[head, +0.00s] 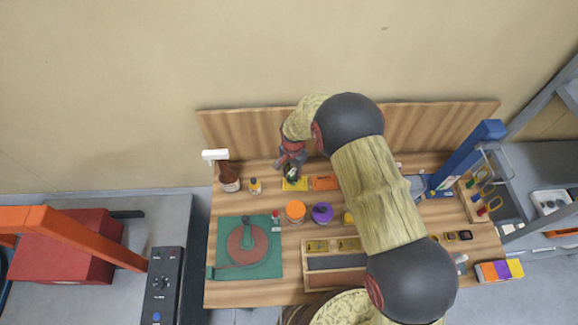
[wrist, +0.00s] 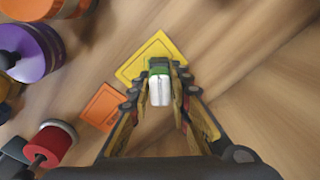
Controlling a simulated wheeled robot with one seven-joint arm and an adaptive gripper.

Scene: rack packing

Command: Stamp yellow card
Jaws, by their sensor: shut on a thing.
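The yellow card (head: 297,187) lies flat near the back of the wooden table, and it also shows in the wrist view (wrist: 146,50). My gripper (head: 291,172) is above the card and pointing down. In the wrist view its fingers are shut on a small stamp (wrist: 159,90) with a white body and a green part at its far end. The green part overlaps the lower edge of the card. I cannot tell whether the stamp touches the card or hangs just above it. The stamp's underside is hidden.
An orange card (head: 325,183) lies beside the yellow one. Orange (head: 296,211) and purple (head: 322,213) round-topped things stand in front. A green mat (head: 267,268) is at front left, a compartment tray (head: 318,282) at front centre, and brown (head: 229,180) and small (head: 254,187) bottles at back left.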

